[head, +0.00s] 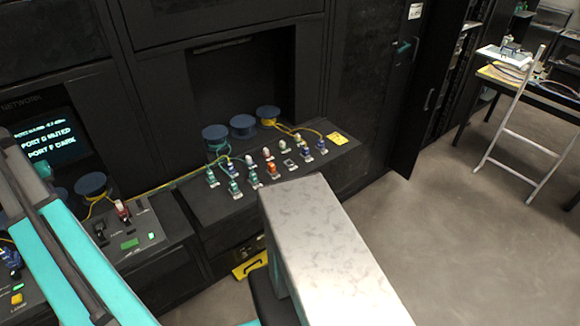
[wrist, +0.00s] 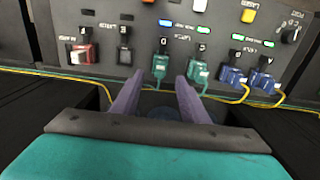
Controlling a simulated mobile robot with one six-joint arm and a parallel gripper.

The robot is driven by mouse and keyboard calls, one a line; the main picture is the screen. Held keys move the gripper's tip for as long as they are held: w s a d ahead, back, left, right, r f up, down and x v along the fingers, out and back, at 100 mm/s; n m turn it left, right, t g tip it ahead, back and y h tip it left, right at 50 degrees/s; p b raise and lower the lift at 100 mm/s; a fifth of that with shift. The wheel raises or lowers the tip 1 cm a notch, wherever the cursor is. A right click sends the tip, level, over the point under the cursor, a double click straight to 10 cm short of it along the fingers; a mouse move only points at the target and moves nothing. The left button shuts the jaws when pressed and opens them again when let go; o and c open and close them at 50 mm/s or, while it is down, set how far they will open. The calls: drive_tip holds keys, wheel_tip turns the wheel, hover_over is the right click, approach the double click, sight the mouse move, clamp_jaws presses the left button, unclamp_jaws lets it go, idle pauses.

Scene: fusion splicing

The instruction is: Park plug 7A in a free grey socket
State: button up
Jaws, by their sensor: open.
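In the wrist view my gripper (wrist: 157,78) is open. Its two purple fingers point at the panel, with a green plug (wrist: 160,65) seated in the panel between and just beyond their tips. A second green plug (wrist: 199,72) sits right of the right finger. Two blue plugs (wrist: 232,76) are farther right. The labels are too small to tell which plug is 7A. In the head view, a sloped dark panel (head: 240,207) carries several green, white, orange and blue plugs. One grey socket (head: 290,164) there looks empty. My gripper is out of the head view.
Yellow cables (wrist: 231,101) run below the plugs. A red switch (wrist: 82,54) is at the panel's left. In the head view, blue spools (head: 215,132) stand behind the sloped panel, and a pale grey block-shaped surface (head: 325,240) rises in front. Open floor lies right.

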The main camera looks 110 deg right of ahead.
drive_tip(key=shift+f+b, duration=1.3)
drive_tip(key=shift+f, duration=2.05)
drive_tip(key=shift+p, duration=0.3)
drive_tip(key=shift+c, duration=0.2)
clamp_jaws()
drive_tip(key=shift+r+p, duration=1.85)
drive_tip(key=shift+r, duration=1.2)
